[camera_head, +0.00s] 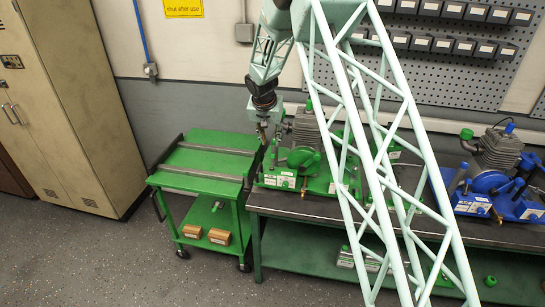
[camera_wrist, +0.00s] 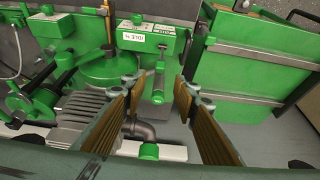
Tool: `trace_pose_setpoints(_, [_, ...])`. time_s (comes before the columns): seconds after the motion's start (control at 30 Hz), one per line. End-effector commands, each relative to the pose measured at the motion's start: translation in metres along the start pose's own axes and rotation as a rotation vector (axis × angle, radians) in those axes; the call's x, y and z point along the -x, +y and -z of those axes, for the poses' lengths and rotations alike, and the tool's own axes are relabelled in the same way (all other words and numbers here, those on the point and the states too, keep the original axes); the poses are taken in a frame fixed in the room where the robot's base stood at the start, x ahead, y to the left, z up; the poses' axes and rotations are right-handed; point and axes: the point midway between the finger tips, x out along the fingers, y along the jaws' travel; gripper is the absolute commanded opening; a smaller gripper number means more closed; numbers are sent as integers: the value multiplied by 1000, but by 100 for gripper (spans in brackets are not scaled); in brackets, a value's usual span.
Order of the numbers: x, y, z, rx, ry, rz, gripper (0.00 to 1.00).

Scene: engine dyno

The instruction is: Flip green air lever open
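The green engine rig (camera_head: 315,180) stands at the left end of the dark workbench. In the wrist view its green panel (camera_wrist: 130,38) carries a white label and a slim lever with a green grip (camera_wrist: 158,92), which appears to be the air lever. The lever points toward the bottom of the picture. My gripper (camera_wrist: 157,88) is open, with one finger on each side of the lever and visible gaps to both. In the head view my gripper (camera_head: 264,132) is small, by the rig's left side. I cannot tell its depth relative to the lever.
A green cart (camera_head: 205,160) stands left of the workbench (camera_head: 410,215); it also shows in the wrist view (camera_wrist: 257,62). A finned grey cylinder (camera_wrist: 82,118) and a green-capped pipe (camera_wrist: 148,152) lie close to my fingers. A blue rig (camera_head: 495,180) stands at the right.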

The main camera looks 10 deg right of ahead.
Motion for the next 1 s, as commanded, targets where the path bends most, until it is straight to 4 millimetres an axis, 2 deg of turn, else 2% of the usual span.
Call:
trace_pose_setpoints(0.37, [-10, 0, 0, 0, -1, -1, 27])
trace_pose_setpoints(1.0, [-66, 0, 0, 0, -1, -1, 27])
